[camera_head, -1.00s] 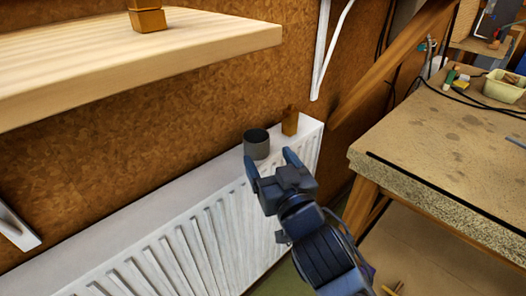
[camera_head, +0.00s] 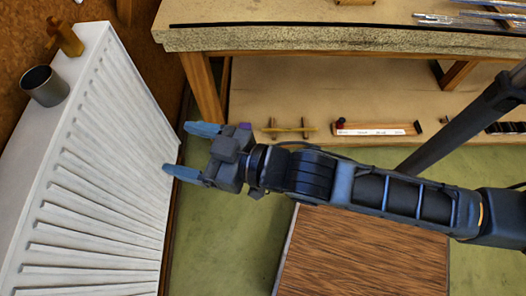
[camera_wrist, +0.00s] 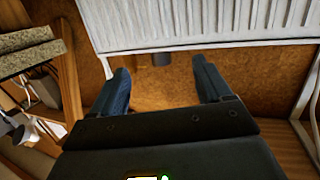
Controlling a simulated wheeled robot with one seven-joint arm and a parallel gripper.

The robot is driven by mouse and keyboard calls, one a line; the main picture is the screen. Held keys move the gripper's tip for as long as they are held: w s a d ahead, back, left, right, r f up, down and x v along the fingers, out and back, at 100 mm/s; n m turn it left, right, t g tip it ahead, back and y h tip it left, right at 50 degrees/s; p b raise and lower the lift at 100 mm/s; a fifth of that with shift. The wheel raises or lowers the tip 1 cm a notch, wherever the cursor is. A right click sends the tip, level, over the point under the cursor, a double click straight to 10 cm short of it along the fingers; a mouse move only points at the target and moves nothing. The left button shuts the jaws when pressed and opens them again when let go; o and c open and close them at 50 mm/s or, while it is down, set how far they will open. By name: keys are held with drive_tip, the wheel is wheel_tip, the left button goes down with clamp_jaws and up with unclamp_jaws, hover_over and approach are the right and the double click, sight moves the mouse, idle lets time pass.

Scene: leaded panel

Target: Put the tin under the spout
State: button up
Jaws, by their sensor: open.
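The tin (camera_head: 45,86) is a dark grey open cylinder, upright on the white radiator's top at the left of the head view. A brass-brown piece shaped like a tap, perhaps the spout (camera_head: 65,37), is beside it towards the radiator's end; I cannot tell if it touches the radiator. My gripper (camera_head: 188,150) is open and empty, to the right of the radiator's front and apart from the tin. In the wrist view, my gripper (camera_wrist: 160,68) shows spread fingers; a small dark cylinder (camera_wrist: 162,59) shows between them by the radiator's edge, and I cannot tell if it is the tin.
The radiator (camera_head: 100,170) has a ribbed front. A speckled-top workbench (camera_head: 300,39) with a lower shelf (camera_head: 290,85) stands at the back. A brown wood-grained surface (camera_head: 365,255) lies below my arm. Green floor (camera_head: 215,235) is clear between it and the radiator.

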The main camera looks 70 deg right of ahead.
drive_tip(key=s+r, duration=0.2)
drive_tip(key=s, duration=0.7)
drive_tip(key=s+d+r+g, duration=0.1)
drive_tip(key=s, duration=0.9)
drive_tip(key=shift+s+d+r+g, duration=0.2)
drive_tip(key=shift+r+g, duration=0.1)
drive_tip(key=shift+r, duration=0.1)
